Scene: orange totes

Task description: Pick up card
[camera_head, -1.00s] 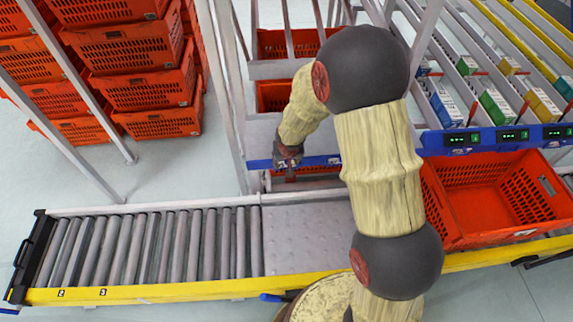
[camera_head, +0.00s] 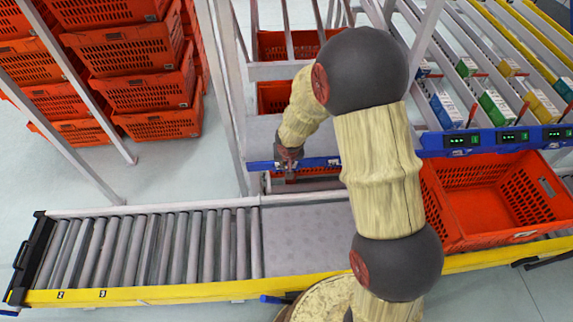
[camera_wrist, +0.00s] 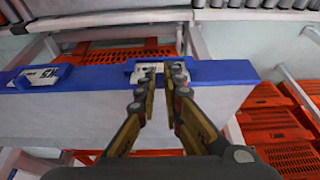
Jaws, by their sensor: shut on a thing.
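The card (camera_wrist: 143,75) is a small white piece at the blue shelf edge in the wrist view, partly hidden by my fingers. My gripper (camera_wrist: 161,70) has its fingertips close together on it. The card still lies against the blue holder on that edge; I cannot tell whether it is free of it. In the head view my gripper (camera_head: 288,168) is small, pointing down at the blue rail, and the card cannot be made out there.
A white label (camera_wrist: 40,77) sits further left on the blue edge (camera_wrist: 220,72). A roller conveyor (camera_head: 150,245) runs in front of the rack. An orange tote (camera_head: 500,200) stands at right, and stacked orange crates (camera_head: 135,50) stand at back left. The conveyor's flat plate is clear.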

